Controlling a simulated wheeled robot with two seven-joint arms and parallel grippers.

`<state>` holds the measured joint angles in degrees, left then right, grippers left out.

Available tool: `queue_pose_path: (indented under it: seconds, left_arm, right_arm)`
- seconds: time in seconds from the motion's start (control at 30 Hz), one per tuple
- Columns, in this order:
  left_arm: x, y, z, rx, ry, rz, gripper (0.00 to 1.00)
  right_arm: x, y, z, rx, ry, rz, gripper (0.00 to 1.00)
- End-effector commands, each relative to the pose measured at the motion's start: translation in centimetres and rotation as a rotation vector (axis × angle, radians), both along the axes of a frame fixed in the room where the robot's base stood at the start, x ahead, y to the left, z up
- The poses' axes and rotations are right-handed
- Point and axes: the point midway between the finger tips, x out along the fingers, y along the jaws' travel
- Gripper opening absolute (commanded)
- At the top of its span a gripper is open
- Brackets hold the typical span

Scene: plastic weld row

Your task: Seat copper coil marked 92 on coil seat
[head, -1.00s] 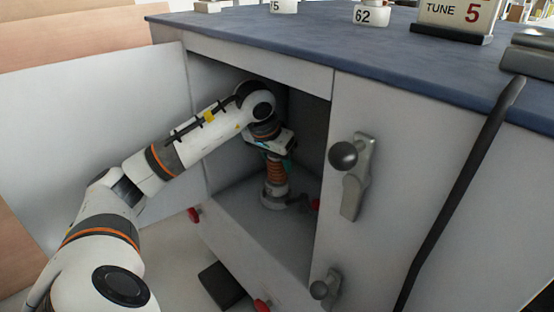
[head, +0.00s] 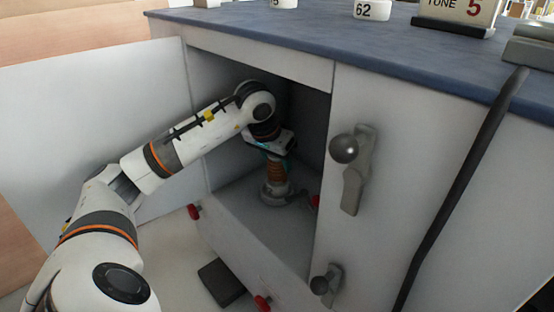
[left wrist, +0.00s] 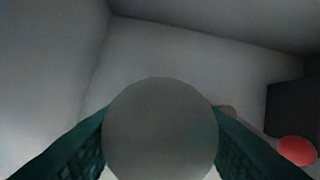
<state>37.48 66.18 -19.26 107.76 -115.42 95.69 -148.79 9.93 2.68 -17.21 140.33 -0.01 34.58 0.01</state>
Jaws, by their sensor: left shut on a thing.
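The copper coil (head: 278,173) stands upright inside the open cabinet in the head view, with orange-brown windings. My left gripper (head: 272,152) points down from above and is shut on the coil's top. In the left wrist view the coil's round grey top (left wrist: 160,130) fills the space between the teal finger pads. A round grey base, which looks like the coil seat (head: 276,193), is on the cabinet floor directly under the coil. I cannot tell whether the coil is fully down on it. The mark 92 does not show. My right gripper is not in view.
The cabinet walls and blue worktop (head: 300,40) closely surround my left arm. Red knobs (head: 194,212) sit along the cabinet's lower edge, another (head: 316,202) beside the base. A handle (head: 350,170) projects from the right front panel. Wrist view shows a red knob (left wrist: 297,150).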

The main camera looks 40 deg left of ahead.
Motion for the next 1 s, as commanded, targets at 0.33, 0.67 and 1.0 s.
queue_pose_path:
  seconds: [0.33,0.67,1.0]
  left_arm:
    - [0.0,0.1,-0.3,0.001,-0.003,0.000,0.08]
    - [0.0,0.0,-0.9,0.000,-0.003,0.000,0.08]
    - [0.0,0.0,-0.9,0.000,-0.003,0.000,0.08]
  right_arm:
    - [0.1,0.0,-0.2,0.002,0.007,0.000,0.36]
    - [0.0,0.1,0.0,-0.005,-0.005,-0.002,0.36]
    - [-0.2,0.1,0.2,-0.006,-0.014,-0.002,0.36]
